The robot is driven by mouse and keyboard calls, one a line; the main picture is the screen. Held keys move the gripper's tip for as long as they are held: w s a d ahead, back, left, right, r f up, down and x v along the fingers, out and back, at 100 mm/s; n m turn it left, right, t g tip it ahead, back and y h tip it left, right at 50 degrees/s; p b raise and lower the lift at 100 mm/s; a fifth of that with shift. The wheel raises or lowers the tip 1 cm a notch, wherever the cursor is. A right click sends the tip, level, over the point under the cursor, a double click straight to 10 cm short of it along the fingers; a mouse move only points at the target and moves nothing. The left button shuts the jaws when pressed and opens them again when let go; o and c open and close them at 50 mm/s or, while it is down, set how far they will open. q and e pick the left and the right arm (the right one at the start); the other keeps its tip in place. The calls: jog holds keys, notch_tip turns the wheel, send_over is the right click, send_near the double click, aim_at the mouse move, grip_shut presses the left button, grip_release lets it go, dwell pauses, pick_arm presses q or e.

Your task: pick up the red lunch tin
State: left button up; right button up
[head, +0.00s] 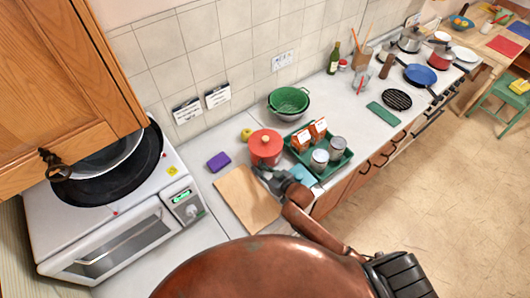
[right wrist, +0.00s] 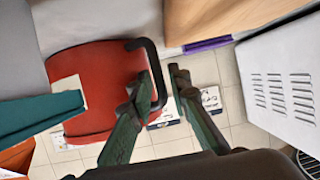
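The red lunch tin (head: 265,148) stands on the counter between a cutting board and a green tray in the head view. My right gripper (head: 268,172) is at the tin's near side. In the right wrist view its fingers (right wrist: 162,74) are apart, with the handle showing between the tips, nearer the left finger. I cannot tell whether they touch it. My left gripper is not in view.
The green tray (head: 341,164) with tins and orange boxes stands close right of the tin. A wooden board (head: 240,200) lies in front, a purple sponge (head: 219,162) to the left, and a green colander (head: 288,101) behind. A white oven (head: 110,240) stands at left.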

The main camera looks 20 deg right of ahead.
jog(key=shift+w+f, duration=0.1)
jog(key=shift+w, duration=0.05)
jog(key=c, duration=0.4)
grip_shut()
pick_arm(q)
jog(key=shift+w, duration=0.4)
pick_arm(e)
jog(key=shift+a, duration=0.1)
